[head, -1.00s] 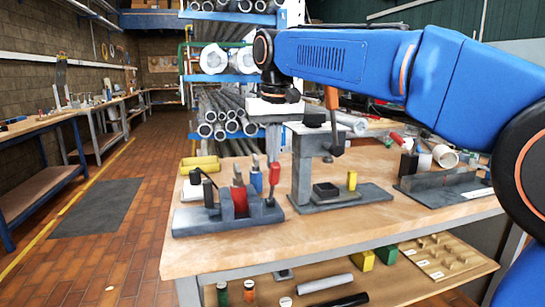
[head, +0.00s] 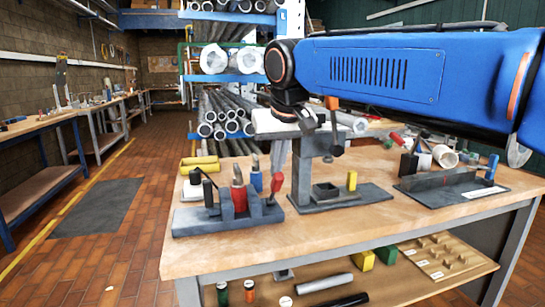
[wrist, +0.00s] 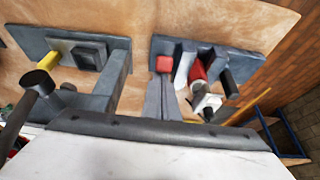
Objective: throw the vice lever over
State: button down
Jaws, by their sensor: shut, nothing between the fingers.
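The vice (head: 228,215) is a dark grey block on a flat base near the bench's front left. It also shows in the wrist view (wrist: 185,68). A red part (head: 239,198) stands between its jaws. The vice lever (head: 276,184) has a red grip and leans a little to the right at the vice's right end. In the wrist view its red grip (wrist: 165,64) is just beyond the fingertips. My gripper (head: 278,168) is shut and empty, pointing down just above the lever. Its grey fingers (wrist: 166,88) also show in the wrist view. I cannot tell whether they touch the grip.
A grey post fixture (head: 303,175) with a yellow peg (head: 352,181) stands right of the vice. A long slotted fixture (head: 445,185) with a blue handle is farther right. A yellow tray (head: 200,163) and a blue item (head: 256,180) are behind the vice.

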aim_at(281, 178)
jog(key=s+f+t, duration=0.1)
jog(key=s+d+f+t, duration=0.1)
jog(key=s, duration=0.1)
jog(key=shift+s+t+y, duration=0.15)
jog(key=shift+t+y, duration=0.25)
jog(key=shift+s+d+f, duration=0.15)
jog(key=shift+s+f, duration=0.4)
jog(key=shift+f, duration=0.2)
jog(key=shift+s+f, duration=0.1)
jog(key=shift+f, duration=0.15)
